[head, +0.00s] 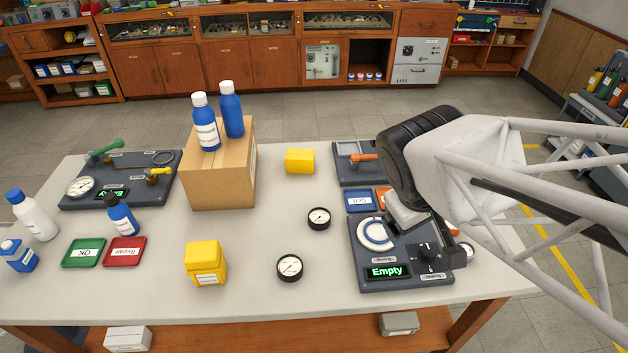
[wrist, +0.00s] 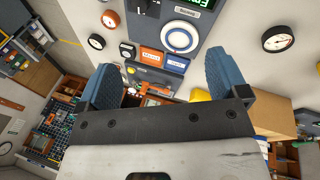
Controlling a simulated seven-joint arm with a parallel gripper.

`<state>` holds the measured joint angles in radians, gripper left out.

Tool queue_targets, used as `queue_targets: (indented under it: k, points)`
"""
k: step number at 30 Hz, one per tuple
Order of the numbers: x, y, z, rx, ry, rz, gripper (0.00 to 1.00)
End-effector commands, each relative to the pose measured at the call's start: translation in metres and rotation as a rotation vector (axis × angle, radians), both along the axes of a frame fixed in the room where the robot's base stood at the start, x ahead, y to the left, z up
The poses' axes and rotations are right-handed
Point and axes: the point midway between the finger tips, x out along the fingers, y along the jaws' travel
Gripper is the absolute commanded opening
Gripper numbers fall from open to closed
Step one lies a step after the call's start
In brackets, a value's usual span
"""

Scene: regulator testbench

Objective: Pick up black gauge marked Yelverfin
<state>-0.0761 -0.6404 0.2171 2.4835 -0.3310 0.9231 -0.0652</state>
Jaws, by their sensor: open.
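Two black-rimmed gauges with white faces lie on the table in the head view, one (head: 319,218) near the middle and one (head: 290,267) closer to the front. Another round gauge (head: 466,250) shows partly behind my arm, right of the regulator panel. The wrist view shows a black gauge on the left (wrist: 97,41) and one on the right (wrist: 277,38). The name Yelverfin cannot be read on any of them. My gripper (wrist: 162,82) is open with nothing between its blue fingers. In the head view my arm hides the fingers.
The panel (head: 368,273) with a dial and an "Empty" display stands beside the gauges. Yellow boxes (head: 206,262), a cardboard box (head: 219,178) with bottles, and green and red trays (head: 125,251) are on the left. An orange-rimmed gauge (wrist: 110,18) shows in the wrist view.

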Motion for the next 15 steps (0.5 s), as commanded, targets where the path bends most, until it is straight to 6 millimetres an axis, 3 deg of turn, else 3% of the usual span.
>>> queue_targets:
  k: [8, 15]
  points:
    - [0.028, -0.007, -0.033, -0.322, 0.081, 0.368, 0.92]
    - [0.059, 0.000, -0.058, -0.596, 0.142, 0.704, 0.92]
